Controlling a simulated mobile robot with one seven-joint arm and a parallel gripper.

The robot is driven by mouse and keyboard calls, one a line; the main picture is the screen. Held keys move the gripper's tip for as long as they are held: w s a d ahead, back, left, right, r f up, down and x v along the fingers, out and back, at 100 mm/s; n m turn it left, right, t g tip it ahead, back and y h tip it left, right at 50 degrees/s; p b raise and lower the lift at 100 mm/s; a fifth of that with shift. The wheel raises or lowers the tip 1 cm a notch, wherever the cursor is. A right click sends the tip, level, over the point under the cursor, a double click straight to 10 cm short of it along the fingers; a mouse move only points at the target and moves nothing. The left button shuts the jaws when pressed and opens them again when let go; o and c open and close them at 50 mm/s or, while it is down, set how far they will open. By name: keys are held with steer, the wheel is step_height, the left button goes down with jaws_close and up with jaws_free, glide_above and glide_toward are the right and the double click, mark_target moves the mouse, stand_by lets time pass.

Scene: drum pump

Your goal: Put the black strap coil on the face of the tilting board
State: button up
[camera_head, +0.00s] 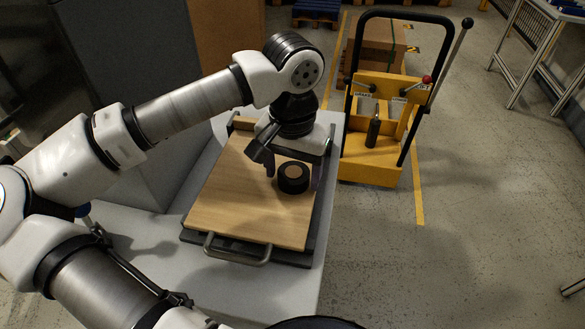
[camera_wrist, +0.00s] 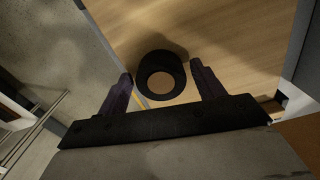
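The black strap coil (camera_head: 293,178) is a short, thick ring that appears to lie flat on the wooden face of the tilting board (camera_head: 240,205), near its right edge. The board has a dark frame and a metal handle at its front. My gripper (camera_head: 291,172) is open low over the board, with one finger on either side of the coil. In the wrist view the coil (camera_wrist: 160,75) sits between the spread fingertips of my gripper (camera_wrist: 160,70), with a gap on each side. Bare wood shows through the coil's hole.
The board rests on a grey table (camera_head: 150,255), with a grey upright surface to its left. A yellow cart (camera_head: 370,165) with a black handle stands just right of the table. A cardboard box (camera_head: 378,45) is behind it. Open floor lies at the right.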

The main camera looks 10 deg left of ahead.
mark_target(292, 175)
steer(key=shift+o, duration=0.5)
steer(key=shift+r, duration=0.25)
step_height(292, 175, up, 12)
steer(key=shift+p, duration=0.3)
steer(key=shift+f, duration=0.1)
